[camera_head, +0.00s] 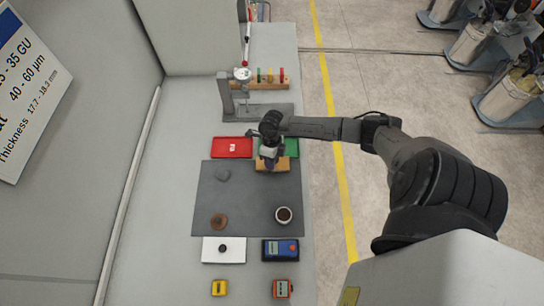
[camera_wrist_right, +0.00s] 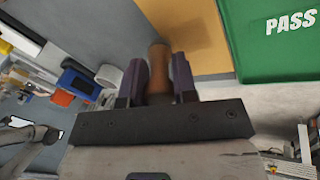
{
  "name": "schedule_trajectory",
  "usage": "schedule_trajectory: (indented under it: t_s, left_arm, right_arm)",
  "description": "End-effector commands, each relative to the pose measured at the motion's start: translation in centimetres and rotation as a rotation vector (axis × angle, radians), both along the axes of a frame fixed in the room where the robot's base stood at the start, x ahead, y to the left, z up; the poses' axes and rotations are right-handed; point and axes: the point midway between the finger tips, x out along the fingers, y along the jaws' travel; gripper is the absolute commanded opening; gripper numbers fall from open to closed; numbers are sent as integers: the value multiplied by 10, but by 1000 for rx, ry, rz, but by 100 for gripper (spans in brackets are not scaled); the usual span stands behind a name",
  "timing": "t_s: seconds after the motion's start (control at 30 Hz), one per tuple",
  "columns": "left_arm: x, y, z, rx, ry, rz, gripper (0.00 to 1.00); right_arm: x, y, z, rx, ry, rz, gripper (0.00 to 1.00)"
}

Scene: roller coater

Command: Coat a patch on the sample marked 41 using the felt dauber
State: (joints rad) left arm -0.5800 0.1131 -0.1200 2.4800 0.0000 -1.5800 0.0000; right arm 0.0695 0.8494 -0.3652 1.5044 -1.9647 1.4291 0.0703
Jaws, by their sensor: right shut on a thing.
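My right gripper (camera_head: 268,165) is over the far right part of the dark grey mat. It is shut on a brown cylindrical handle, which shows between the fingers in the right wrist view (camera_wrist_right: 157,70). The handle looks like the felt dauber's, but its felt end is hidden. A tan-orange panel (camera_head: 288,163) lies beneath the gripper and fills the area beyond the handle in the wrist view (camera_wrist_right: 190,25). I cannot read a 41 on it, and I cannot tell whether the handle touches it. A white cup with dark contents (camera_head: 284,214) stands on the mat. My left gripper is out of view.
A red tray (camera_head: 232,156) and a green PASS tray (camera_wrist_right: 270,50) lie beyond the mat (camera_head: 250,195). A grey round piece (camera_head: 222,175) and a brown knob (camera_head: 218,220) sit on it. A blue device (camera_head: 270,255) and yellow device (camera_head: 219,290) are nearer.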

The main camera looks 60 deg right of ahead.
Motion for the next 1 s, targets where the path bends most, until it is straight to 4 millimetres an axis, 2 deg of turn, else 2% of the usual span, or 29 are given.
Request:
schedule_trajectory:
  t_s: [0.2, 0.47, 0.67, 1.0]
  left_arm:
    - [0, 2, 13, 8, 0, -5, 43]
    - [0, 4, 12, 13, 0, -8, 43]
    - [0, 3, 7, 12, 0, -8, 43]
    - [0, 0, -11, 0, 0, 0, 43]
  right_arm:
    - [-9, 17, 3, 0, 2, 2, 3]
    - [-11, 21, 0, 0, 0, 0, 3]
    - [-7, 15, -2, -1, -1, 0, 3]
    - [5, -10, -3, -1, 0, -1, 3]
